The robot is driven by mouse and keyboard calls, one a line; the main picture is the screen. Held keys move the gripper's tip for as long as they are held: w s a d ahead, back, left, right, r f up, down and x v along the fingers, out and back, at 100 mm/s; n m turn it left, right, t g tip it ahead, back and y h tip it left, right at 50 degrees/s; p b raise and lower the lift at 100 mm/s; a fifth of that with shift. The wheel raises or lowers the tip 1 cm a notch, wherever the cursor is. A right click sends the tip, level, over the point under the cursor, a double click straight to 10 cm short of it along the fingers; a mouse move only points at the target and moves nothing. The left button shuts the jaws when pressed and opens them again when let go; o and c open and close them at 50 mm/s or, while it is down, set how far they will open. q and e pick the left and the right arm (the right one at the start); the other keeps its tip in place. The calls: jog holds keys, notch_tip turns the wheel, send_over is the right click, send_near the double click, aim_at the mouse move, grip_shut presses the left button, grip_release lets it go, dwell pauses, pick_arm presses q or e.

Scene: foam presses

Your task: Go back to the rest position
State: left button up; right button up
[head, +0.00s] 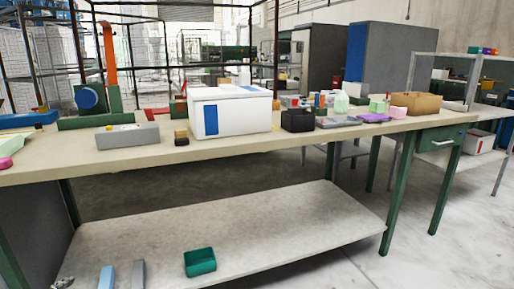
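Neither of my grippers shows in the head view, and no part of my arms is clearly visible. A long workbench (330,138) with a beige top and green legs stands in front of me. A white box with a blue panel (240,112) sits near the middle of its top. A grey block-shaped device (127,136) lies to the left of the box, with a small dark item (181,137) between them. A black box (298,121) stands just right of the white box.
A cardboard box (416,103) and small items sit on the bench's right part. The lower shelf (300,225) holds a green bin (200,262) and blue and grey pieces at its front left. A second table (490,112) stands at right. Floor at lower right (440,260) is clear.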

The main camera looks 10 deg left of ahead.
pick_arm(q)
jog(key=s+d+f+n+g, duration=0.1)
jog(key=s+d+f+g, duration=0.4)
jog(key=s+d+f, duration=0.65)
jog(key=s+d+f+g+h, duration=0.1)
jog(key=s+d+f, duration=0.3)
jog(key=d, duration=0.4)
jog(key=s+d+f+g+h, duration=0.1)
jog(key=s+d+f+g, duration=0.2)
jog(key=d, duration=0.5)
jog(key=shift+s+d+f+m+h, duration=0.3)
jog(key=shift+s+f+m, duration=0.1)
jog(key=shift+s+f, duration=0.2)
